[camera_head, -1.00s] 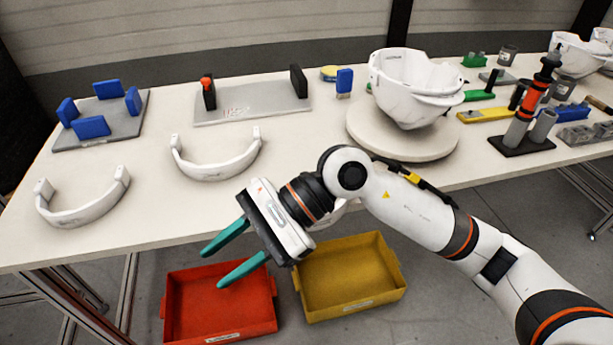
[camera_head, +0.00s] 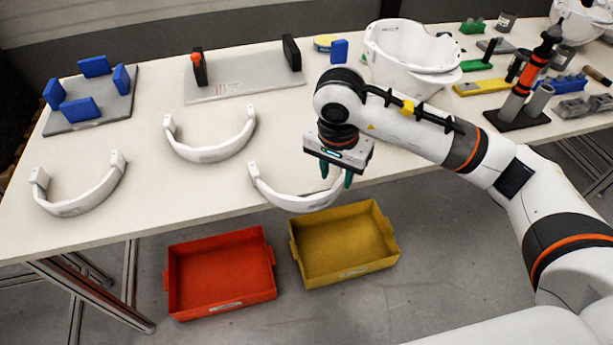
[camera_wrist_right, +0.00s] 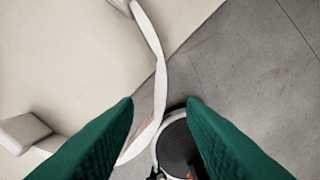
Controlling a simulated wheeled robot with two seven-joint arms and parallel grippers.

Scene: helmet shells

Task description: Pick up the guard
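Three white U-shaped guards lie on the table: one at the left (camera_head: 80,200), one in the middle (camera_head: 210,150), and one at the right (camera_head: 290,199), by the front edge. My right gripper (camera_head: 337,176) points down over the right end of the right guard and partly hides it. In the right wrist view its green fingers (camera_wrist_right: 160,103) are spread, with the guard's thin white band (camera_wrist_right: 160,75) running between the tips. I cannot tell whether either finger touches it. My left gripper is not in view.
A red bin (camera_head: 220,272) and a yellow bin (camera_head: 345,243) stand on the floor below the table's front edge. A white helmet shell (camera_head: 405,60) stands behind my right arm. Grey plates with blue blocks (camera_head: 75,107) and black posts (camera_head: 292,52) lie further back.

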